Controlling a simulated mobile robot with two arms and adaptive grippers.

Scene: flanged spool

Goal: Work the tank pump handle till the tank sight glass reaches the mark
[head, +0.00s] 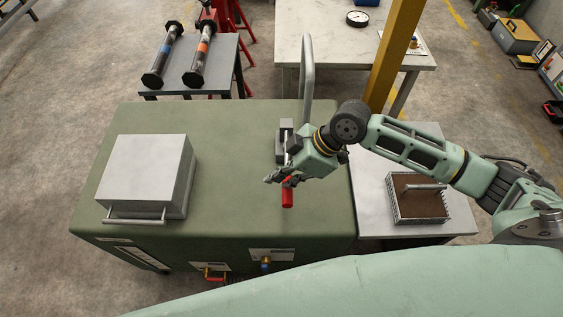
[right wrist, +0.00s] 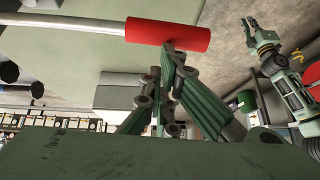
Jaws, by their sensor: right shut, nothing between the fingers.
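The green tank (head: 230,130) stands in the middle of the head view. Its pump handle ends in a red grip (head: 287,197), in front of a grey bracket (head: 286,128) on the tank top. My right gripper (head: 277,181) is shut and empty right by the grip, partly covering the lever. In the right wrist view its closed fingertips (right wrist: 170,48) are at the edge of the red grip (right wrist: 168,35), not around it. A framed strip (head: 142,258) on the tank front may be the sight glass; its level and mark are unreadable. An arm in the wrist view, seemingly my left, has a small gripper (right wrist: 250,30).
A pale box with a bar handle (head: 148,175) sits on the tank's left. A bent pipe (head: 308,65) rises behind. A brown-filled tray (head: 418,205) stands on the right side table. A yellow post (head: 395,50) stands behind my right arm.

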